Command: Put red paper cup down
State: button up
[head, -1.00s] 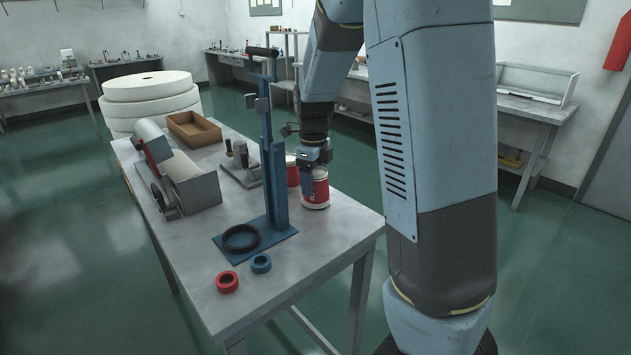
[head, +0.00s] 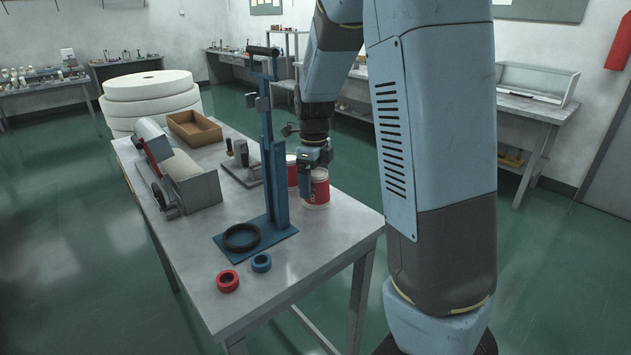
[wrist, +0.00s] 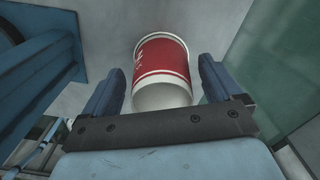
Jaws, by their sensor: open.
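The red paper cup (head: 318,190), red with white bands, stands upright on the grey table near its right edge in the head view. In the wrist view the cup (wrist: 162,65) shows between my fingers, its pale open rim towards me. My gripper (wrist: 160,88) is open, with a finger on each side of the cup and a visible gap on both sides. In the head view my gripper (head: 316,162) is right above the cup and hides part of its top. A second red and white cup (head: 292,172) stands just left of it, partly hidden.
A blue press stand (head: 274,185) with a black ring at its base stands left of the cups. A red ring (head: 227,281) and a blue ring (head: 261,262) lie in front. A roller machine (head: 180,175) and brown tray (head: 194,129) are further left. The table's right edge is close.

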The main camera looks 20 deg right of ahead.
notch_tip(320, 180, up, 11)
jog(key=shift+f, duration=0.1)
jog(key=shift+r, duration=0.5)
jog(key=shift+s+d+r+n, duration=0.1)
jog(key=shift+s+r+n, duration=0.1)
jog(key=shift+s+n, duration=0.1)
jog(key=s+r+n+t, duration=0.1)
jog(key=s+n+t, duration=0.1)
jog(key=s+n, duration=1)
jog(key=s+r+n+t, duration=0.2)
jog(key=s+n+t, duration=0.1)
jog(key=s+n, duration=1)
jog(key=shift+d+r+n+t, duration=0.3)
jog(key=shift+d+n, duration=0.1)
jog(key=shift+n, duration=0.3)
